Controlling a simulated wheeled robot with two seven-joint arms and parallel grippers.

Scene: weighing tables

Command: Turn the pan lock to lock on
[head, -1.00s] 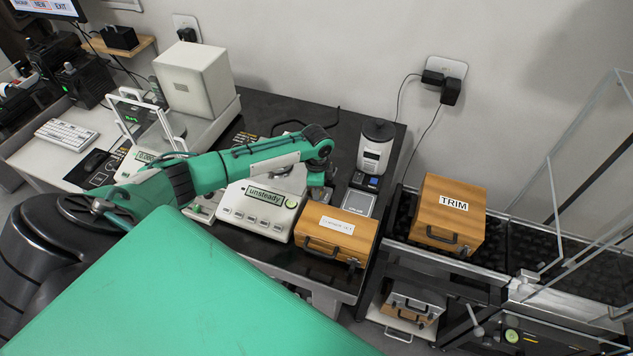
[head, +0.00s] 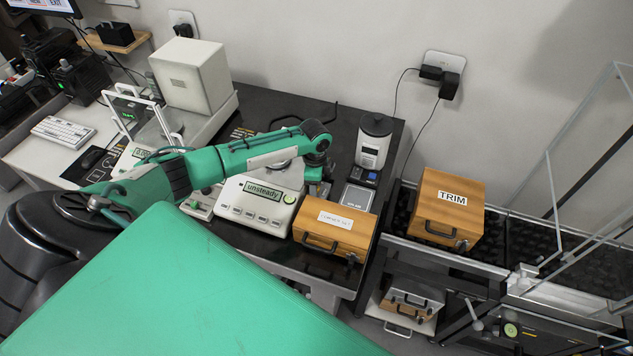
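I cannot make out a part clearly marked as the pan lock. A white balance (head: 240,214) stands on the black bench in the middle of the head view, its display reading "unsteady", with a round green button at its right. My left arm reaches across above this balance and partly hides its pan and rear. My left gripper (head: 317,188) points down at the balance's right side, behind the wooden box; its fingers are too small and hidden to read. My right gripper is not in view.
A labelled wooden box (head: 336,225) sits close right of the balance. A white grinder-like device (head: 373,143) stands behind it. A wooden TRIM box (head: 447,208) sits on the right-hand dark table (head: 400,213). A glass-shielded balance (head: 135,150) is at left.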

